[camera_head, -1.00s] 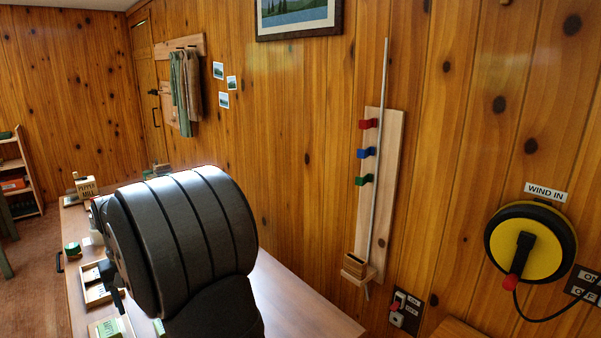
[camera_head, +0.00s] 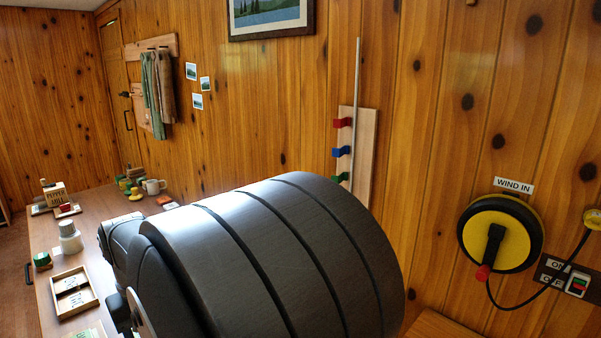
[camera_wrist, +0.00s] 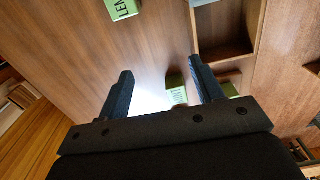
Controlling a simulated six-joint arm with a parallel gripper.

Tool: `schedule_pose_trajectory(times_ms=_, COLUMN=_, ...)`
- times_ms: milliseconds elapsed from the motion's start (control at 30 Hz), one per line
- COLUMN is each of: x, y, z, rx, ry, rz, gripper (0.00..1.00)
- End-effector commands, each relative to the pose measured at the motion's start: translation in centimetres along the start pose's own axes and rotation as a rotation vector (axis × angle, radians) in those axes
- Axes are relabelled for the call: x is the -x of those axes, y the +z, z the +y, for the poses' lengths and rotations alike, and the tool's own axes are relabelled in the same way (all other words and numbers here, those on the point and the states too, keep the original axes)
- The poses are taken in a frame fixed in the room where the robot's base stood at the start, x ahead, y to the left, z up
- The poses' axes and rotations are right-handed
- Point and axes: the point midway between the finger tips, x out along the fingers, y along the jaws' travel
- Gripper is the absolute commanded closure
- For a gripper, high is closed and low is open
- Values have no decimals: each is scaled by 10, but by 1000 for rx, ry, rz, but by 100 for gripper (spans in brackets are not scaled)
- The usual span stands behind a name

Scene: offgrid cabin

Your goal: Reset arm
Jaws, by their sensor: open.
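My gripper (camera_wrist: 160,88) shows in the wrist view with its two dark fingers apart and nothing between them. It is above a brown wooden surface. In the head view my large dark arm link fills the lower middle and covers part of the table (camera_head: 100,205). The gripper's fingers cannot be made out there.
A wooden tray (camera_head: 90,295), a pepper mill box (camera_head: 55,193), a pale jar (camera_head: 70,238) and a mug (camera_head: 154,187) are on the table. A yellow reel (camera_head: 520,235) and a switch (camera_head: 577,284) are on the right wall. The wrist view shows a green label block (camera_wrist: 121,8) and a wooden compartment (camera_wrist: 224,28).

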Motion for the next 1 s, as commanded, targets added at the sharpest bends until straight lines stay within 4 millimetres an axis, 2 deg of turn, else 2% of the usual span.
schedule_pose_trajectory(times_ms=200, x=-8, y=38, z=2, rx=-6, ry=-1, rz=0, gripper=39)
schedule_pose_trajectory(times_ms=500, x=-38, y=21, z=-45, rx=0, ry=-1, rz=-3, gripper=39)
schedule_pose_trajectory(times_ms=700, x=-53, y=12, z=-69, rx=-2, ry=-1, rz=-2, gripper=39)
schedule_pose_trajectory(times_ms=1000, x=-61, y=7, z=-82, rx=-5, ry=-1, rz=0, gripper=39)
